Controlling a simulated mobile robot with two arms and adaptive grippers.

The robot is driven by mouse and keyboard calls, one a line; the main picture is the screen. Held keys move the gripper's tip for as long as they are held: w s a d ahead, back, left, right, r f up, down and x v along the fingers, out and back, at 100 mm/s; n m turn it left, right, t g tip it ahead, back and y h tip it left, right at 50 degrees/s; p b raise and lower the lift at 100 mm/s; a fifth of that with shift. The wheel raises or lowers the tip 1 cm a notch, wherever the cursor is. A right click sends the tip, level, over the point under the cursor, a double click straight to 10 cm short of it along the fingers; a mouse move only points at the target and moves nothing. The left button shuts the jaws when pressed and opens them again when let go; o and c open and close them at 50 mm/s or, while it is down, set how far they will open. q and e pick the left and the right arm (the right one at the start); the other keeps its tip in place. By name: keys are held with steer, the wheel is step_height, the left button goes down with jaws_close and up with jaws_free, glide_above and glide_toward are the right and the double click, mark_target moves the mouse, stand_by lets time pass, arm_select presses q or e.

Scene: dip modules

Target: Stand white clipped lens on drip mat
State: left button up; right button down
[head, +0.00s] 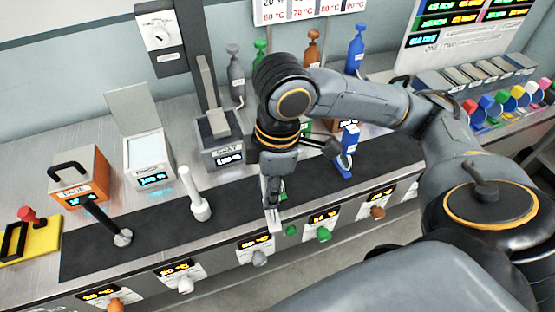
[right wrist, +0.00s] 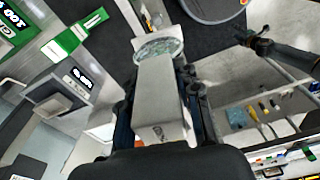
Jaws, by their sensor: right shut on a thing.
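My right gripper (head: 272,200) points down over the front edge of the dark drip mat (head: 145,228). It is shut on the white clipped lens (head: 274,222), which hangs below the fingers. In the right wrist view the lens piece (right wrist: 158,92) shows as a pale block between the fingers with a round glassy disc at its far end. I cannot tell whether it touches the mat. What looks like my left gripper (right wrist: 258,42) shows dark at the upper right there; its jaws are unclear.
An orange box (head: 80,178), a white lidded box (head: 147,155) and a grey device (head: 220,135) stand behind. Coloured knobs line the counter front.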

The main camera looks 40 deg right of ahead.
steer(key=shift+s+d+r+n, duration=0.1)
steer(key=shift+r+n, duration=0.1)
steer(key=shift+n, duration=0.6)
steer(key=w+d+f+p, duration=0.1)
steer(key=w+d+f, duration=0.2)
steer(key=w+f, duration=0.3)
steer(key=w+d+f+p, duration=0.2)
steer(key=w+d+f, duration=0.1)
steer(key=w+f, duration=0.3)
steer(key=shift+w+f, duration=0.15)
steer(key=shift+f, duration=0.35)
steer(key=shift+f+p, duration=0.1)
steer(key=shift+p, duration=0.2)
steer(key=c, duration=0.9)
jaws_free()
steer(key=shift+c, duration=0.2)
